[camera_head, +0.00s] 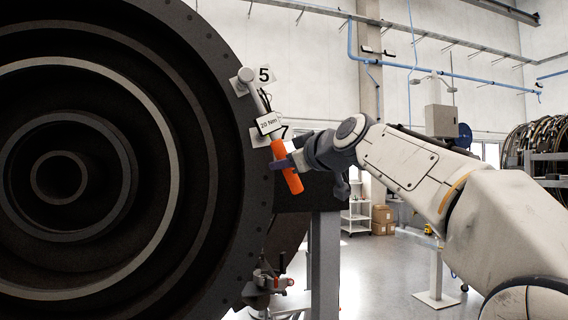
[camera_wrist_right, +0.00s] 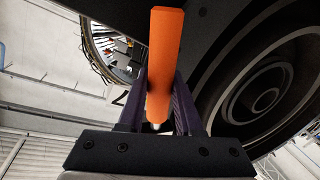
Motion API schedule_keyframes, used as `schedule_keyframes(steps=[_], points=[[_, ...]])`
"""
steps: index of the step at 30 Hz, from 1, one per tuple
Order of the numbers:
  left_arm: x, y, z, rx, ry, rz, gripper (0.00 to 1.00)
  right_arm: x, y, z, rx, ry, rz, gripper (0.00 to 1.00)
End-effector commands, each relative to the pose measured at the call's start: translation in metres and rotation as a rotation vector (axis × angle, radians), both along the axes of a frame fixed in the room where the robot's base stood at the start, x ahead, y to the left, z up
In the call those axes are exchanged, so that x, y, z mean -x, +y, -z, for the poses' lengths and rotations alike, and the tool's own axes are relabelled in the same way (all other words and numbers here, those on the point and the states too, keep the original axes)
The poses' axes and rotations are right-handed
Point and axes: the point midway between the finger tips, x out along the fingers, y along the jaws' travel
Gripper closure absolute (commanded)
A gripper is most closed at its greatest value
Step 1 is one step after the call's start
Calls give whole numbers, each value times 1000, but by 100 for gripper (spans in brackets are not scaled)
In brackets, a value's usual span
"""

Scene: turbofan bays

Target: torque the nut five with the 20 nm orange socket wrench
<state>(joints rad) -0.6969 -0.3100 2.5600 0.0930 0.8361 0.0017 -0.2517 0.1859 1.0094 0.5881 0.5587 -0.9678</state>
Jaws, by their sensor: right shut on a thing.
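The orange socket wrench (camera_head: 287,167) has a "20 Nm" tag (camera_head: 268,123) on its grey shaft. My right gripper (camera_head: 283,164) is shut on its orange handle, which also shows between the fingers in the right wrist view (camera_wrist_right: 160,65). The wrench slants up and left along the rim of the dark round turbofan (camera_head: 225,120). Its head is at nut five (camera_head: 245,75), beside the label "5" (camera_head: 264,75). The head appears to cover the nut; I cannot tell how fully it is seated. My left gripper is not in view.
A label "7" (camera_head: 285,131) sits just below on the rim, partly behind the wrench. A grey post (camera_head: 324,262) stands below my right gripper. A white shelf cart (camera_head: 355,215) and boxes (camera_head: 383,219) stand far back. The floor at right is largely open.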

Motion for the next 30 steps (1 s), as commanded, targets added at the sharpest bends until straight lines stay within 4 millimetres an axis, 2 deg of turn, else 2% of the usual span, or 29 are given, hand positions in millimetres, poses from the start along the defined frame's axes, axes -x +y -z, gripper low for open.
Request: schedule_keyframes(steps=[12, 30], points=[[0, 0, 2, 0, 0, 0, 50, 3, 0, -2, -5, -4, 0, 100], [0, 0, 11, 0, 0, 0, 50, 9, 19, 5, -110, 30, 0, 100]])
